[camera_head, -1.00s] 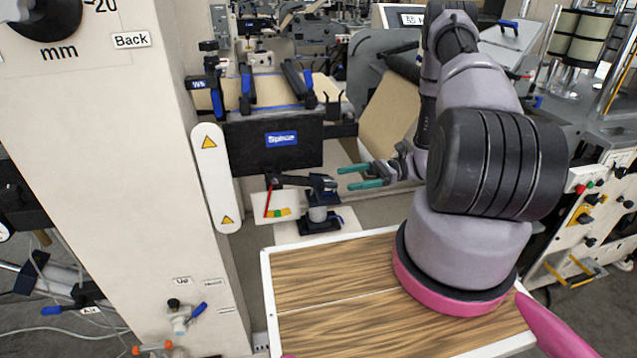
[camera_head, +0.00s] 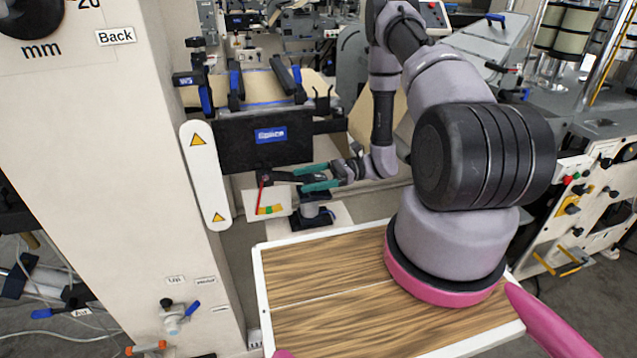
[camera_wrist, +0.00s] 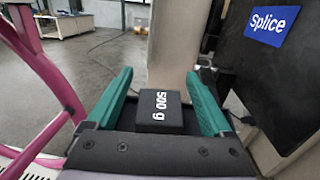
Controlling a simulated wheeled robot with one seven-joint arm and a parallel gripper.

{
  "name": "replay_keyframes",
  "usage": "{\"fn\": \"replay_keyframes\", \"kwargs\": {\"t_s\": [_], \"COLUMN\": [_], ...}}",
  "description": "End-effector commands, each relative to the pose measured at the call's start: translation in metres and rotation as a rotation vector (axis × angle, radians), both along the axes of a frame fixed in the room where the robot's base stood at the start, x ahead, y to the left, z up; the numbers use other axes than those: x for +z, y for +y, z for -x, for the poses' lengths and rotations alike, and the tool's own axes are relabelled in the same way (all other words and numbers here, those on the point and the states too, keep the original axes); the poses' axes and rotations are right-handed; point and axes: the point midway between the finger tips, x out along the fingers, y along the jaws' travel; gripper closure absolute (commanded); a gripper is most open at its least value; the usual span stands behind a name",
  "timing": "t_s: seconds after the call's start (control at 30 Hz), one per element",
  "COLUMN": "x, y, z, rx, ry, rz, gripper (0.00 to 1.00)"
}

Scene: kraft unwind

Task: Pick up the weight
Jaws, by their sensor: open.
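The weight (camera_wrist: 160,108) is a small black block marked "500 g" in the wrist view. It sits between the two green fingers of my gripper (camera_wrist: 158,76), close to the palm, with a gap showing on each side. In the head view my gripper (camera_head: 302,179) is open, reaching left over a small dark stand (camera_head: 315,212). I cannot clearly pick out the weight in the head view.
A white plate with a red pointer and coloured scale (camera_head: 268,203) stands just left of the fingers. A black panel labelled Splice (camera_head: 265,142) is close behind. A pale machine column (camera_head: 130,180) stands at left. The wood-topped surface (camera_head: 330,275) is clear in front.

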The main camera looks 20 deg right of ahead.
Motion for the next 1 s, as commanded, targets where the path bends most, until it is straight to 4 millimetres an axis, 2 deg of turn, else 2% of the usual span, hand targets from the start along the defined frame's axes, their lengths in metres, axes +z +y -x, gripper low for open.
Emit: {"fn": "replay_keyframes", "kwargs": {"t_s": [0.03,0.07,0.2,0.27,0.73,0.87,1.0], "x": [0.0,0.0,0.0,0.0,0.006,0.019,0.044], "y": [0.0,0.0,0.0,0.0,0.0,0.0,0.0], "z": [0.0,0.0,0.0,0.0,0.0,-0.001,-0.001], "rx": [0.0,0.0,0.0,0.0,0.0,-0.001,-0.001], "ry": [0.0,0.0,0.0,0.0,-0.001,-0.002,-0.004], "rz": [0.0,0.0,0.0,0.0,-0.001,-0.001,-0.001], "gripper": [0.15,0.23,0.76,0.99,1.0,1.0,1.0]}}
